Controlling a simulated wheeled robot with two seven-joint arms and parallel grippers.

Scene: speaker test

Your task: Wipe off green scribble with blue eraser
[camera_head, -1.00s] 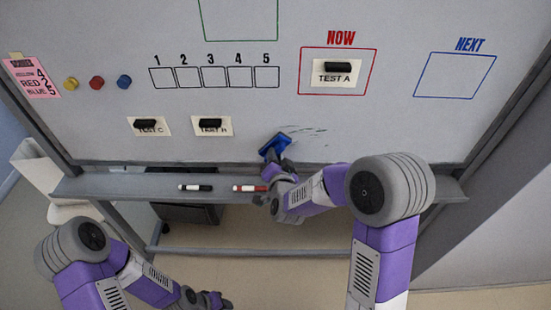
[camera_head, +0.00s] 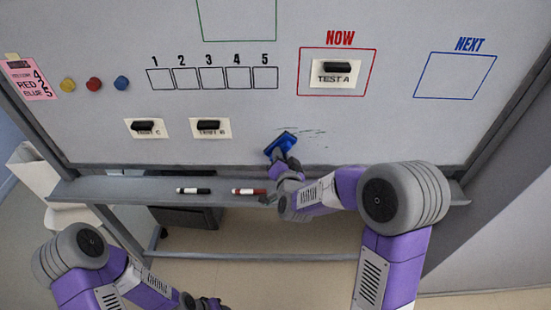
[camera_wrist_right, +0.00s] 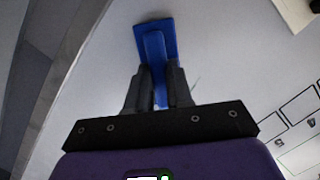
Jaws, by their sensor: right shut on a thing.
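The blue eraser (camera_head: 280,144) is at the whiteboard's lower middle, tilted, its pad side toward the board. My right gripper (camera_head: 288,163) is shut on its handle; the wrist view shows the eraser (camera_wrist_right: 156,38) between both fingers (camera_wrist_right: 158,80). I cannot tell whether the pad touches the board. Faint dark scribble strokes (camera_head: 313,131) lie just right of and above the eraser; their green is hard to make out. Some strokes may be hidden behind the eraser. My left gripper (camera_head: 212,303) is low at the bottom edge, away from the board; its fingers are unclear.
A ledge (camera_head: 120,189) below the board holds a black marker (camera_head: 194,190) and a red marker (camera_head: 249,191). Cards with black magnets, TEST C (camera_head: 146,134), another card (camera_head: 225,133) and TEST A (camera_head: 350,80), hang on the board. The board right of the scribble is clear.

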